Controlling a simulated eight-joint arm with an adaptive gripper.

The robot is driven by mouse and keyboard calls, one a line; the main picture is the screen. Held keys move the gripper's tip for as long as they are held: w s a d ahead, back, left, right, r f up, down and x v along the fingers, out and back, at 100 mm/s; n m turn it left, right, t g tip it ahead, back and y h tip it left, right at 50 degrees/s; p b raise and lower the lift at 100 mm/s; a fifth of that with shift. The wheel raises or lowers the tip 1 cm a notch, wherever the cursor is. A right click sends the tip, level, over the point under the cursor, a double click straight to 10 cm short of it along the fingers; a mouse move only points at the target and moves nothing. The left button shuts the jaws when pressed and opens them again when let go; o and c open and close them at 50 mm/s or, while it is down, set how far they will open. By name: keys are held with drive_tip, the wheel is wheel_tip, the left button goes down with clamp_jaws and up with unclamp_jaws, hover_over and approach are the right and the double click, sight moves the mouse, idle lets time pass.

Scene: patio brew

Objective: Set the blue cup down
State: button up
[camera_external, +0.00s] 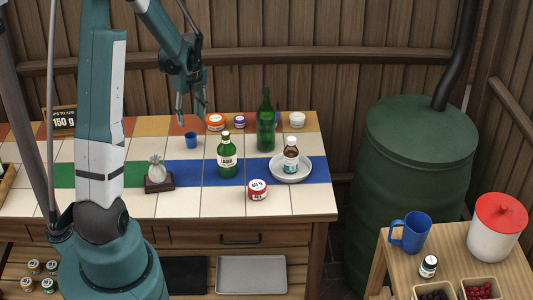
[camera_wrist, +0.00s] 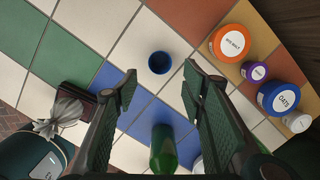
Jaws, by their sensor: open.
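The small blue cup (camera_external: 190,140) stands upright on the tiled table, near its back edge, left of the green bottles. In the wrist view the blue cup (camera_wrist: 159,62) is seen from above on a pale tile, its opening upward, ahead of the fingers. My gripper (camera_external: 191,108) is above the table, over the cup and apart from it. In the wrist view my gripper (camera_wrist: 163,84) has its two fingers spread wide with nothing between them.
A labelled green bottle (camera_external: 228,157), a taller green bottle (camera_external: 266,125) and a plate (camera_external: 277,173) holding a brown bottle (camera_external: 291,152) stand to the right. Lidded jars (camera_external: 216,122) line the back. A wrapped item (camera_external: 157,172) sits front left. Tiles around the cup are clear.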

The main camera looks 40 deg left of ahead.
drive_tip(key=shift+d+r, duration=0.1)
drive_tip(key=shift+r, duration=0.45)
idle(0.6)
drive_tip(key=s+d+r+n+t, duration=0.2)
drive_tip(key=d+r+n, duration=0.3)
drive_tip(key=d+r, duration=0.45)
drive_tip(key=s+d+r+n+t, duration=0.1)
drive_tip(key=s+d+r+n, duration=0.25)
drive_tip(key=d+r, duration=0.6)
drive_tip(key=s+d+r+n+t, duration=0.1)
drive_tip(key=s+d+n+t, duration=0.1)
drive_tip(key=s+d+n, duration=0.3)
drive_tip(key=s+d+r+n+t+h, duration=0.1)
drive_tip(key=s+d+n, duration=0.5)
drive_tip(key=d, duration=0.7)
drive_tip(key=shift+s+d+r+t, duration=0.2)
drive_tip(key=shift+s+r+t, duration=0.4)
drive_tip(key=shift+s, duration=0.6)
